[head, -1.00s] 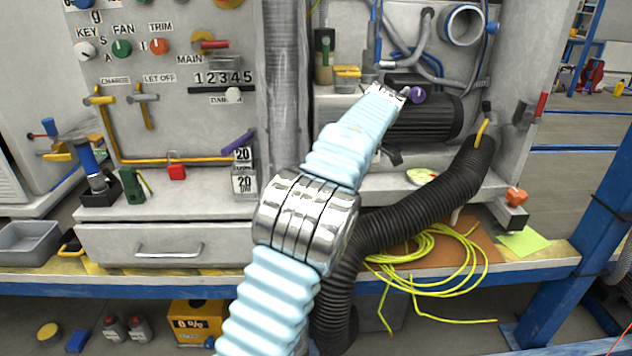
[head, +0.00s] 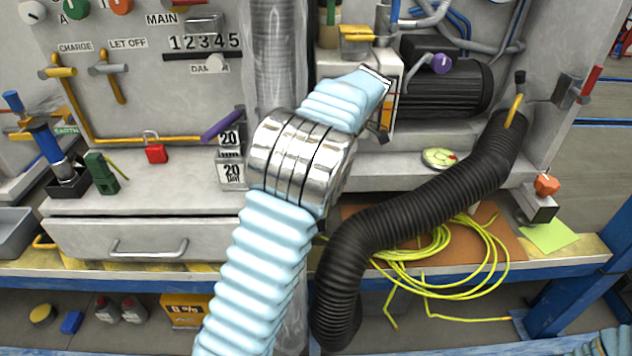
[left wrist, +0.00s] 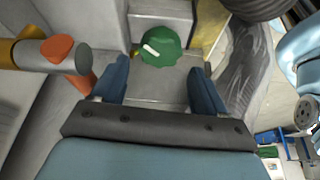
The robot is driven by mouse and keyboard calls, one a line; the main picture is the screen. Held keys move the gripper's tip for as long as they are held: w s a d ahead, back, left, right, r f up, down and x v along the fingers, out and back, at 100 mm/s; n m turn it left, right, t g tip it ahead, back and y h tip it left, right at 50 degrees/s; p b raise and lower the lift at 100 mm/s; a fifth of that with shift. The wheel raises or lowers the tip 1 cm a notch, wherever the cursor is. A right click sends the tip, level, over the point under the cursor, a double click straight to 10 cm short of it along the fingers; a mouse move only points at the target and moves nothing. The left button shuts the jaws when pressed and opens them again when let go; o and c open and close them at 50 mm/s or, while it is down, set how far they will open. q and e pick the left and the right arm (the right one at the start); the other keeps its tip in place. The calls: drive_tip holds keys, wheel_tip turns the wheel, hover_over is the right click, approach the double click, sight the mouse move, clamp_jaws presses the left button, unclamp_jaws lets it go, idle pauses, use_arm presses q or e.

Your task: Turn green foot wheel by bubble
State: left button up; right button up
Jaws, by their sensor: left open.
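In the left wrist view the green foot wheel (left wrist: 164,50) is a round, lobed green knob with a white mark on its top. My left gripper (left wrist: 158,66) is open, with one blue finger on each side of the picture. The wheel shows centred just beyond the fingertips, with gaps on both sides. In the head view my left arm reaches up across the middle and hides the wheel; the fingers are not clearly seen there. A round yellow-green dial (head: 438,158) lies on the bench top; I cannot tell if it is the bubble. My right gripper is not seen.
An orange knob on a grey cylinder (left wrist: 62,52) is left of the fingers in the wrist view. A black corrugated hose (head: 410,220) and yellow cable (head: 490,262) lie right of my arm. A clear vertical duct (head: 277,60) stands behind it. Another orange wheel (head: 546,184) is farther right.

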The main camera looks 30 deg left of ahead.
use_arm(q)
drive_tip(key=x, duration=0.6)
drive_tip(key=shift+r, duration=0.1)
drive_tip(key=c, duration=0.8)
drive_tip(key=shift+o, duration=0.2)
drive_tip(key=shift+s+m, duration=0.1)
drive_tip(key=shift+m, duration=0.3)
drive_tip(key=m+t+b, duration=0.1)
drive_tip(key=m, duration=0.1)
drive_tip(key=m+t+b, duration=0.1)
drive_tip(key=m, duration=0.2)
drive_tip(key=shift+s+m, duration=0.2)
drive_tip(key=shift+m, duration=0.1)
drive_tip(key=m+t+b, duration=0.1)
drive_tip(key=m, duration=0.3)
drive_tip(key=shift+s+t+b, duration=0.1)
drive_tip(key=shift+t+b, duration=0.3)
drive_tip(key=shift+m+t+b, duration=0.3)
drive_tip(key=shift+m, duration=0.6)
